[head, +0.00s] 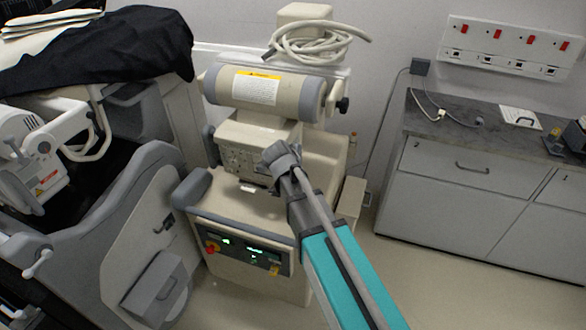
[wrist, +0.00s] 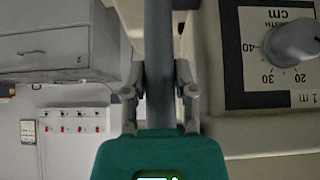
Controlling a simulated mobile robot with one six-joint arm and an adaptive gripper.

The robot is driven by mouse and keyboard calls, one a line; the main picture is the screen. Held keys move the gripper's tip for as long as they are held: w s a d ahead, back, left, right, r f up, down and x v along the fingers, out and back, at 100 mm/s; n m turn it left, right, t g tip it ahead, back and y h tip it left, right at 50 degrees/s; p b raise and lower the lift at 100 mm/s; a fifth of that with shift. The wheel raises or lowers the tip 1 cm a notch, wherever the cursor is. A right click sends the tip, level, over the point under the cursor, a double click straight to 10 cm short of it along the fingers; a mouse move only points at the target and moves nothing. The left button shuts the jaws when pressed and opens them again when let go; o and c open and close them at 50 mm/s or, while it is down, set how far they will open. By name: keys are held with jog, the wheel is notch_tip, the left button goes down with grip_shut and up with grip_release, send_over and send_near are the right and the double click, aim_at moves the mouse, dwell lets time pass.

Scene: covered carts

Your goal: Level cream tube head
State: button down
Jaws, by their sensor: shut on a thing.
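The cream tube head (head: 225,88) is a thick horizontal cylinder with grey end bands, a warning label and a black knob at its right end. It lies about parallel to the pale rail behind it. A cream box with a panel (head: 240,158) hangs under it. My gripper (head: 281,160) is in front of that box, below the cylinder. In the wrist view my gripper (wrist: 160,92) is shut on a dark grey bar (wrist: 158,40) running between its fingers. Where the bar joins the head is hidden. A centimetre dial (wrist: 265,75) with a grey knob is at the right.
The cream cart (head: 240,225) with a lit control panel stands below. Coiled cable (head: 310,45) sits behind the head. A grey machine under black cloth (head: 110,45) is close at left. A grey cabinet (head: 470,190) stands at right, with open floor before it.

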jog(key=shift+c, duration=2.2)
grip_release()
jog(key=shift+f, duration=0.1)
